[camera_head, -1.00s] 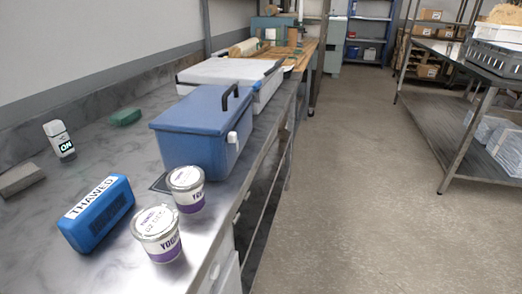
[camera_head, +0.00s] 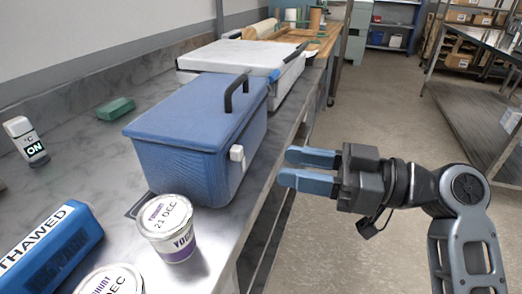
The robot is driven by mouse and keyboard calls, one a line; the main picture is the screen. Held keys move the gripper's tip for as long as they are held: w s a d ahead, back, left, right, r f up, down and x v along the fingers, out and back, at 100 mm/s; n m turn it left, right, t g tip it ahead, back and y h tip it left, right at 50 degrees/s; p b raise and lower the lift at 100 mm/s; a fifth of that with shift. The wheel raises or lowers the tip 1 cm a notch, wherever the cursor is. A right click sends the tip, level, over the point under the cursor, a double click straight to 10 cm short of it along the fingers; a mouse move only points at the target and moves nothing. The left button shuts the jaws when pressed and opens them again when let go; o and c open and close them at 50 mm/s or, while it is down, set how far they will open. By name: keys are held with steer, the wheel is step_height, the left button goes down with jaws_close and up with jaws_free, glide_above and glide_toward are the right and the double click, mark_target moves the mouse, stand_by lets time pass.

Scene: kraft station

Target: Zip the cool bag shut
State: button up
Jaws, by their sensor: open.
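The blue cool bag (camera_head: 180,165) stands on the metal worktop, box-shaped, with its lid (camera_head: 195,108) down. A black handle (camera_head: 236,92) rises from the lid's right side. A small white tab (camera_head: 237,160), perhaps the zip pull, sits on the bag's right side just under the lid edge; I cannot make out a zip line. My gripper (camera_head: 289,168) is to the right of the bag, over the floor beyond the worktop's edge. Its two blue-grey fingers point left at the bag, apart and empty, not touching it.
Yoghurt tubs (camera_head: 178,245) and a blue block labelled "THAWED" (camera_head: 50,250) stand in front of the bag. A white box (camera_head: 225,58) is behind. The aisle floor at right is clear.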

mark_target(242, 157)
steer(key=p+x, duration=0.1)
steer(key=x, duration=0.6)
steer(key=shift+a, duration=0.25)
jaws_close()
stand_by(0.5)
